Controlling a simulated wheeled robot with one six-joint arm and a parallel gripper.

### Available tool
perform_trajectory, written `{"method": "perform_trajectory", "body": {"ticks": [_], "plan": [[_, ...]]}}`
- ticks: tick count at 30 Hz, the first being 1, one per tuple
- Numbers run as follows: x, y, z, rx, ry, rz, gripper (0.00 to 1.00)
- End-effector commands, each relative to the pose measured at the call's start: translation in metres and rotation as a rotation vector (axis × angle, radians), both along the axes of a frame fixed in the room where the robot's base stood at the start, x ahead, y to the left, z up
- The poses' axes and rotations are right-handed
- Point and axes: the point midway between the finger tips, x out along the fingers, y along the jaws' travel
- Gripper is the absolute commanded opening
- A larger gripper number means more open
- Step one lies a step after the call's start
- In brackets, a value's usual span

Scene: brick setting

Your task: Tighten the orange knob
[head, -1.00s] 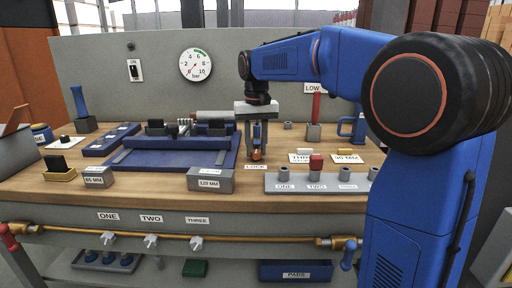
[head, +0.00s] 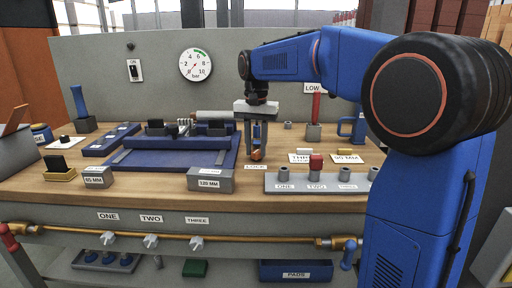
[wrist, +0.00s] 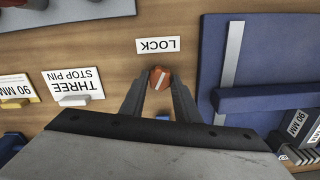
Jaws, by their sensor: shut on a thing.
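The orange knob (head: 257,155) stands on the wooden bench, just behind the LOCK label (head: 256,167). In the wrist view the knob (wrist: 159,78) has a pale line across its top, tilted from upright. My gripper (head: 257,150) points straight down over it. Its two fingers are shut on the knob, one on each side; the fingertips (wrist: 160,82) flank it in the wrist view. The knob's lower part is hard to make out.
A blue fixture (head: 180,160) lies close to the left, with a grey 120 MM block (head: 210,181) in front. A grey rail (head: 330,184) with several pegs and a red cap (head: 316,162) is at the right. A red-handled LOW piece (head: 315,107) stands behind.

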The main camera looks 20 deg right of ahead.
Motion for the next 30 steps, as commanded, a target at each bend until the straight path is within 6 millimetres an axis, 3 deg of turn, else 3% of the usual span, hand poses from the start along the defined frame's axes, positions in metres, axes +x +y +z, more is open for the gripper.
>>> {"method": "perform_trajectory", "body": {"ticks": [5,6,8,20,23,30], "plan": [[0.001,0.000,0.001,0.000,-0.004,0.000,0.06],[0.001,0.000,0.001,0.000,-0.004,0.000,0.33],[0.001,0.000,0.001,0.000,-0.004,0.001,0.47],[0.000,0.000,0.006,0.000,-0.002,0.001,0.47],[0.001,0.000,0.016,0.000,-0.004,0.001,0.47],[0.001,0.000,0.061,0.000,-0.004,0.001,0.47]]}}
